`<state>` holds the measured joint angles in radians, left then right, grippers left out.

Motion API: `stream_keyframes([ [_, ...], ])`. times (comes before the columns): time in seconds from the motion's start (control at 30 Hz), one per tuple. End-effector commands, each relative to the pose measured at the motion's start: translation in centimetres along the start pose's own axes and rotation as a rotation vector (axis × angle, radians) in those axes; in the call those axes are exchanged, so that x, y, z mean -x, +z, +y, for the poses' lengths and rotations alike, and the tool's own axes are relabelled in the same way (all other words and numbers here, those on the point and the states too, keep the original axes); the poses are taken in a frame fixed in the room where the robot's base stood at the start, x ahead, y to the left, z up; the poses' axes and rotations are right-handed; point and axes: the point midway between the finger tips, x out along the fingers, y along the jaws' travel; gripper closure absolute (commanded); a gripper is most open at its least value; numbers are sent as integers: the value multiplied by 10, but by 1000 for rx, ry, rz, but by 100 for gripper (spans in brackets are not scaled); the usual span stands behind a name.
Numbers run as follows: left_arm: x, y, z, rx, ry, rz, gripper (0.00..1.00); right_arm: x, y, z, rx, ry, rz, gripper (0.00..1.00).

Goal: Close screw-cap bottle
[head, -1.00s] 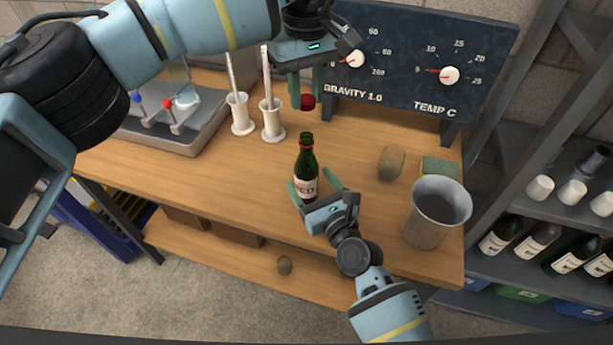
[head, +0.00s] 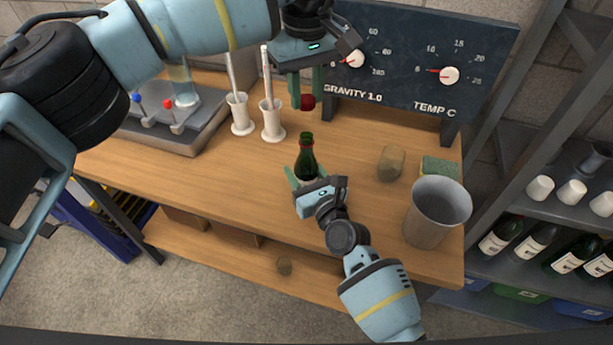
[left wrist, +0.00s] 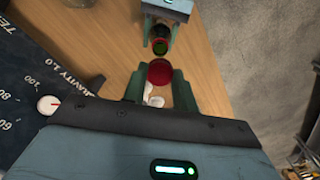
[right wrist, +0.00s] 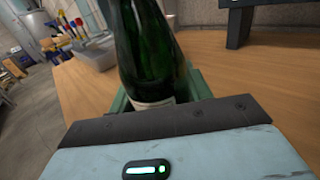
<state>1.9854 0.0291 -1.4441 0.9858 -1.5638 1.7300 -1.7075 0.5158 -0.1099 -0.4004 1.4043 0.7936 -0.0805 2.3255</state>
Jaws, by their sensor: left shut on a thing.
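A dark green bottle (head: 306,150) stands upright on the wooden workbench (head: 240,170), its neck uncapped. My left gripper (head: 306,98) is shut on a red screw cap (head: 308,102), held above and behind the bottle; the cap also shows in the left wrist view (left wrist: 160,72), apart from the bottle mouth (left wrist: 160,46). My right gripper (head: 306,178) is low at the bottle's near side. In the right wrist view its open fingers (right wrist: 160,100) stand either side of the bottle (right wrist: 150,50); whether they touch it is unclear. The gripper hides most of the label.
Two white cylinders (head: 271,122) with rods are behind left. A gauge board (head: 420,60) stands at the back.

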Motion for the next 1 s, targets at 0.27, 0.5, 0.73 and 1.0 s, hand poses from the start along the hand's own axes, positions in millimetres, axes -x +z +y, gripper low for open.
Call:
stream_keyframes([
  [0.27,0,0,0,0,0,0,93,0,0,0,1,0,0,92],
  [0.5,-16,0,0,-1,-3,-2,93,0,0,0,1,0,1,92],
  [0.73,-45,1,0,0,-1,0,93,0,0,0,1,0,1,92],
  [1.0,-50,1,0,0,0,1,93,0,0,0,1,0,1,92],
])
